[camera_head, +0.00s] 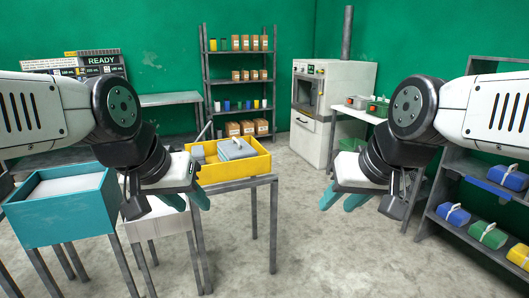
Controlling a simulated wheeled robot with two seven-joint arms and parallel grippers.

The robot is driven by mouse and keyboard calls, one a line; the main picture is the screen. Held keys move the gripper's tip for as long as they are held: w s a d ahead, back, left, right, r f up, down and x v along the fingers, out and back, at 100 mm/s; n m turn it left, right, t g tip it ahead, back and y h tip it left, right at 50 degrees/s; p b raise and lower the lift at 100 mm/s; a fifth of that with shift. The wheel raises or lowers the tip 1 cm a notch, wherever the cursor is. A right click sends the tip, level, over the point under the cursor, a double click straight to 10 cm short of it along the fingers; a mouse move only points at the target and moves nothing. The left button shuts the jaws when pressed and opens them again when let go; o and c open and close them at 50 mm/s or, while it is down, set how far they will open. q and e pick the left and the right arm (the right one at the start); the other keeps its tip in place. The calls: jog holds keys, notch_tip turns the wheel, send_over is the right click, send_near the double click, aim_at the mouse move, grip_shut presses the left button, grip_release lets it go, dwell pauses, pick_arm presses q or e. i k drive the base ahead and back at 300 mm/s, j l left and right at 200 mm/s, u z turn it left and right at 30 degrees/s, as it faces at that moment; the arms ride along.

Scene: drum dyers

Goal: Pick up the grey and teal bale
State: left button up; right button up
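A grey bale (236,151) lies in the yellow tray (236,172) on the metal table in the middle. A second smaller grey piece (197,153) lies at the tray's left end. My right gripper (344,199) is over bare floor to the right of the tray, also with fingers apart and empty. My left gripper and wrist hide part of the table and tray.
A teal bin (62,228) with a pale content stands at left. The right rack holds blue (453,215), green (488,235) and yellow (518,256) bales. A white machine (331,105) and a shelf of boxes (239,85) stand at the back. The middle floor is clear.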

aim_at(234, 148)
jog(key=i+l+u, duration=0.1)
jog(key=i, duration=0.5)
jog(key=i+l+u, duration=0.1)
jog(key=i, duration=0.5)
jog(key=i+l+u, duration=0.1)
jog(key=i+l, duration=0.15)
jog(key=i, duration=0.35)
jog(key=i+l+u, duration=0.2)
jog(key=i, duration=0.15)
jog(key=i+l+u, duration=0.1)
jog(key=i+u, duration=0.15)
jog(key=i+z, duration=0.1)
jog(key=z, duration=0.45)
